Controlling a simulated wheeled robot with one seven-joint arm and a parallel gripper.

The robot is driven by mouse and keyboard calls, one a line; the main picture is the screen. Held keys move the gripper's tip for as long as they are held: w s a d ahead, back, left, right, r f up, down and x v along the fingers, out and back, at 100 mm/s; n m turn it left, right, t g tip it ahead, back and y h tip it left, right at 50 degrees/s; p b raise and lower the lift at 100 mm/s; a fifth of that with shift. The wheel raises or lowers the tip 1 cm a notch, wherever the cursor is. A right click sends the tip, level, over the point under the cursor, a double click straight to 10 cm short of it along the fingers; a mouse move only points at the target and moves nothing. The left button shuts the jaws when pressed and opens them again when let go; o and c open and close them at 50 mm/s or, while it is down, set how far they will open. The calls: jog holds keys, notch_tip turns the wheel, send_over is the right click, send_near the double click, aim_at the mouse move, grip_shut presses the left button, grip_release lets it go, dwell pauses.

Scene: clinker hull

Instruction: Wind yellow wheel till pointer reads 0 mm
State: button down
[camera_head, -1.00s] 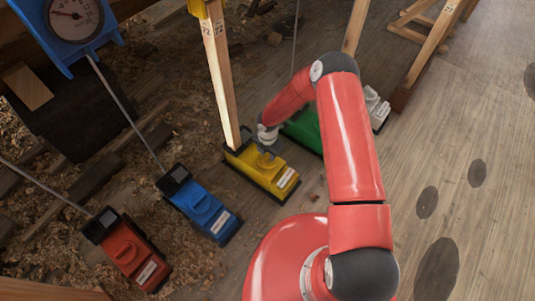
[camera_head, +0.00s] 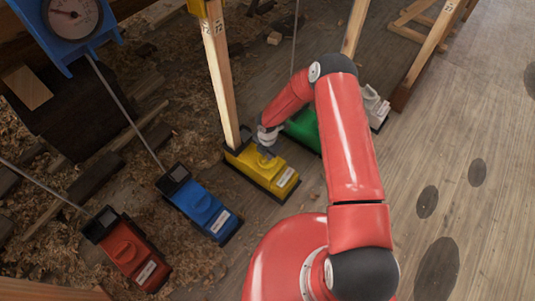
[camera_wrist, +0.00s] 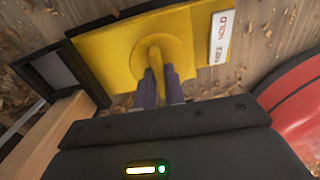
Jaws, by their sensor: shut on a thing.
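The yellow box (camera_head: 270,172) stands on the floor at the foot of a wooden post, with my arm reaching down to it. In the wrist view the round yellow wheel (camera_wrist: 163,50) sits on top of the box. My gripper (camera_wrist: 160,80) is shut on the wheel's narrow yellow handle, one purple finger on either side. In the head view my gripper (camera_head: 266,152) is small and partly hidden by my wrist. A yellow part (camera_head: 212,8) shows at the top of the post, cut by the frame edge. No pointer or 0 mm mark for the yellow wheel can be read.
A blue box (camera_head: 203,207) and a red box (camera_head: 128,250) stand to the left, a green box (camera_head: 303,130) and a white one (camera_head: 375,108) behind my arm. A blue dial (camera_head: 74,18) is at top left. The wooden post (camera_head: 220,80) rises close beside my gripper.

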jog(key=shift+f, duration=0.15)
jog(key=m+b, duration=0.5)
jog(key=shift+m, duration=0.4)
jog(key=shift+m+b, duration=1.55)
jog(key=shift+m, duration=0.95)
jog(key=c, duration=1.5)
grip_release()
